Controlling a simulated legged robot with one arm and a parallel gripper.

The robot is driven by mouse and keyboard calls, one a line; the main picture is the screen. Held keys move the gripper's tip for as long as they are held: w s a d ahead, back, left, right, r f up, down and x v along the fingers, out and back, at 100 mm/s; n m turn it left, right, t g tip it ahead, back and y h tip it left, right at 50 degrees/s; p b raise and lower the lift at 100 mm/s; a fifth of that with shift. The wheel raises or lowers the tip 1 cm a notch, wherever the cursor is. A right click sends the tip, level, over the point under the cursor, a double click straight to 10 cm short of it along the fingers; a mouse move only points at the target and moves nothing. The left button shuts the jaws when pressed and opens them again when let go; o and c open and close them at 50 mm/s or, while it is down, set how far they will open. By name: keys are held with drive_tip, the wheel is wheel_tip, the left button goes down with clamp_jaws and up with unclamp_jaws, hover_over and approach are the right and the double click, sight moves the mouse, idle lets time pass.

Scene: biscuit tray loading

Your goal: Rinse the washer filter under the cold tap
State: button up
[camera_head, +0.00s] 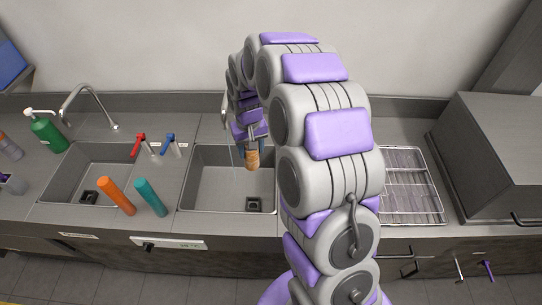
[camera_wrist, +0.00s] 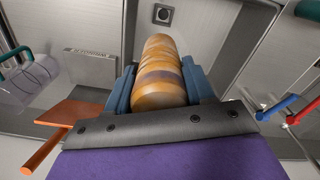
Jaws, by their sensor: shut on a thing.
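My gripper (camera_head: 251,147) is over the right basin (camera_head: 205,190), shut on a banded orange-brown cylinder (camera_head: 252,160), which looks like the washer filter. In the wrist view the cylinder (camera_wrist: 160,62) lies between the two blue-grey fingers of my gripper (camera_wrist: 159,80) and points toward the basin drain (camera_wrist: 163,14). A lever with a blue handle (camera_head: 170,137) and one with a red handle (camera_head: 139,139) stand between the basins. A thin pale line, perhaps running water, shows just left of the cylinder in the head view. Contact between it and the cylinder cannot be told.
A left basin (camera_head: 70,175) has a curved faucet (camera_head: 88,97) and green bottle (camera_head: 47,131) behind it. Orange (camera_head: 117,197) and teal (camera_head: 151,198) cylinders stand out near the front edge. A wire rack (camera_head: 408,186) and grey box (camera_head: 500,150) are to the right.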

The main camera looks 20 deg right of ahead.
sight(254, 154)
drive_tip(key=f, duration=0.1)
drive_tip(key=f+b, duration=0.1)
drive_tip(key=f, duration=0.1)
drive_tip(key=shift+s+d, duration=0.2)
drive_tip(key=shift+d, duration=0.2)
wheel_tip(254, 154, down, 18)
drive_tip(key=s+n+b, duration=0.1)
drive_tip(key=n+b, duration=0.3)
drive_tip(key=b, duration=0.7)
drive_tip(key=w+d+r+n+t+y+b, duration=0.1)
drive_tip(key=d+r+n+t+y+b, duration=0.15)
drive_tip(key=r+n, duration=0.65)
drive_tip(key=w+d+r+n+t+y+b, duration=0.15)
drive_tip(key=d+r+n, duration=0.25)
drive_tip(key=n, duration=1.1)
drive_tip(key=w+a+f+p, duration=0.3)
drive_tip(key=w+a+p, duration=0.1)
drive_tip(key=w+a, duration=0.5)
drive_tip(key=shift+a+p, duration=0.3)
drive_tip(key=shift+a, duration=0.5)
